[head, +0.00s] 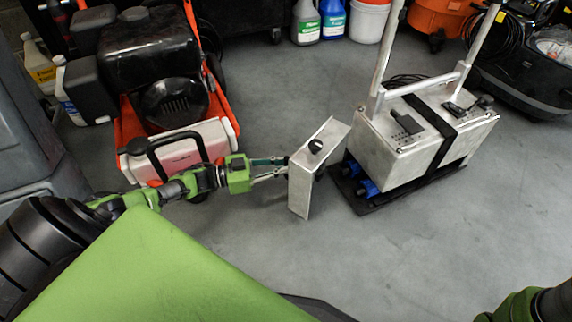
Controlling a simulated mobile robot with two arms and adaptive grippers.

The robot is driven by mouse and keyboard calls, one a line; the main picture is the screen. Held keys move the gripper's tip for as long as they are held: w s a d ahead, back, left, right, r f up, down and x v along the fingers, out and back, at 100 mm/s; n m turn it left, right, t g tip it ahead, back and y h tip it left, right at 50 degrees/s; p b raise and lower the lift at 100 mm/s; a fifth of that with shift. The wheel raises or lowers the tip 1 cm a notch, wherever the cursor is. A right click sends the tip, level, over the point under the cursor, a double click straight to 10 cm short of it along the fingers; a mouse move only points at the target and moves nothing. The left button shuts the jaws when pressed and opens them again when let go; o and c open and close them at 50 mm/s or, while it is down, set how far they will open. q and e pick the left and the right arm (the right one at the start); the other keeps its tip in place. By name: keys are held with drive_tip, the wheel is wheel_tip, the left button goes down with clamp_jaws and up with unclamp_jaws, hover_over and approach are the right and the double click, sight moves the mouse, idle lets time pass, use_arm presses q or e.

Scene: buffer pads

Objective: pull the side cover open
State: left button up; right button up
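The side cover (301,188) looks like a bent silver metal panel with a black knob (315,146) on its top face. It stands out to the left of a silver metal box (400,145), angled away from it. Floor shows between them low down; the cover's upper right corner lies close to the box, and I cannot tell if they join. My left gripper (284,167) reaches from the left to the cover's left edge. Its two fingers look spread, but their tips are at or behind the edge, so their hold is unclear. My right gripper is out of view.
The box sits on a black base (376,207) with blue parts, under a tall metal handle (463,75). A red and black machine (150,60) with a white front tank stands at left. Bottles and a bucket (369,20) line the back.

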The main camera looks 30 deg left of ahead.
use_arm(q)
drive_tip(key=v, duration=0.7)
drive_tip(key=shift+s+a, duration=0.2)
